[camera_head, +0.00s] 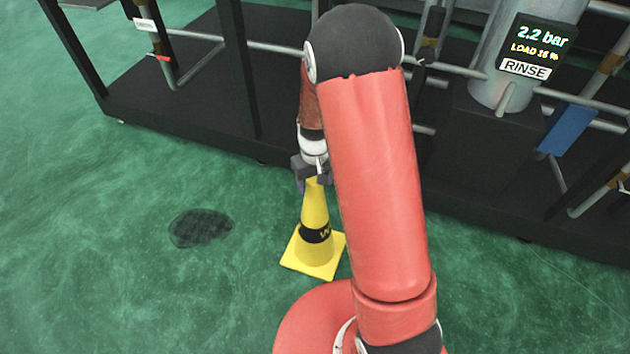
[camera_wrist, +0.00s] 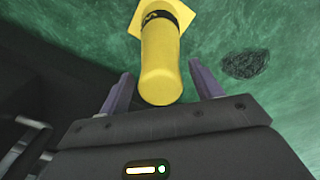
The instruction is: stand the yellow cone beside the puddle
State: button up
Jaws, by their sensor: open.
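The yellow cone (camera_head: 315,214) stands upright on the green floor, with a black band around its middle and a square yellow base. The dark puddle (camera_head: 201,228) lies on the floor to the left of the cone, with a strip of bare floor between them. My gripper (camera_head: 312,184) is at the top of the cone. In the wrist view the cone (camera_wrist: 160,60) points its tip between the two open fingers of my gripper (camera_wrist: 162,92), with a gap on each side. The puddle (camera_wrist: 245,64) shows to the right there. My arm hides part of the cone's right side.
A black skid frame (camera_head: 190,115) with pipes stands behind the cone. A grey vessel with a display (camera_head: 530,50) reading 2.2 bar, LOAD 16 % and RINSE is at the upper right. The green floor left of and around the puddle is clear.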

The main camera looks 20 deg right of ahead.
notch_tip(320, 180, up, 12)
jog(key=s+r+t, duration=0.3)
jog(key=s+r, duration=0.6)
jog(key=r, duration=0.3)
jog(key=s+r+m+t, duration=0.1)
jog(key=s+r, duration=0.4)
jog(key=s, duration=0.8)
jog(key=shift+m+t, duration=0.4)
jog(key=shift+t, duration=0.4)
jog(key=shift+s, duration=0.1)
jog(key=shift+c, duration=0.5)
